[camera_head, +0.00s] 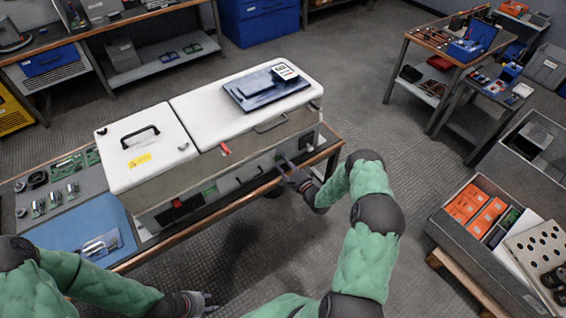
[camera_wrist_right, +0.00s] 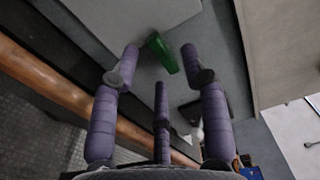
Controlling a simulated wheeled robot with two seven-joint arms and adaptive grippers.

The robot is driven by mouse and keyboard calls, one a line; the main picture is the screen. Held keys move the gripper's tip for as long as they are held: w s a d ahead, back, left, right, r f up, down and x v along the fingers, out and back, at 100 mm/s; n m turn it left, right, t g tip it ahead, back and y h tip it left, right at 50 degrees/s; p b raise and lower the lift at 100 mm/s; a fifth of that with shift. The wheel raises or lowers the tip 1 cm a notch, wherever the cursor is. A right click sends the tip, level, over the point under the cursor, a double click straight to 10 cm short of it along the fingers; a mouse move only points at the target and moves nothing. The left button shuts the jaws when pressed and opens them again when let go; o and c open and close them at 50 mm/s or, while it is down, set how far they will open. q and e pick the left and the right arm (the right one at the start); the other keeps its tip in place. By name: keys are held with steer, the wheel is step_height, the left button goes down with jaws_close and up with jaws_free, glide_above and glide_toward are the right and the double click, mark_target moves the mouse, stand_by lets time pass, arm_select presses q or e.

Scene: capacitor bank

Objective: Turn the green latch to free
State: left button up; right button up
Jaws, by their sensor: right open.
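The green latch (camera_wrist_right: 162,52) is a small green lever on a grey panel in the right wrist view. It shows between and just beyond the fingertips of my right gripper (camera_wrist_right: 160,62). The fingers are apart with nothing held; I cannot tell whether any touches the latch. In the head view my right gripper (camera_head: 289,168) is at the front of the white-lidded cabinet (camera_head: 150,185), near its right end. The latch is not clearly visible there. My left gripper (camera_head: 203,303) is low at the bottom of the head view, away from the cabinet, its opening unclear.
A red latch (camera_head: 225,149) sits on the cabinet's front upper edge. A dark tablet-like panel (camera_head: 266,90) lies on the white lid. The workbench's wooden edge (camera_head: 225,205) runs below the cabinet. A crate with orange boxes (camera_head: 440,222) stands at the right. Floor between is clear.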

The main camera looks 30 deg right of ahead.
steer(key=shift+w+a, duration=0.1)
steer(key=shift+w, duration=0.65)
jaws_close()
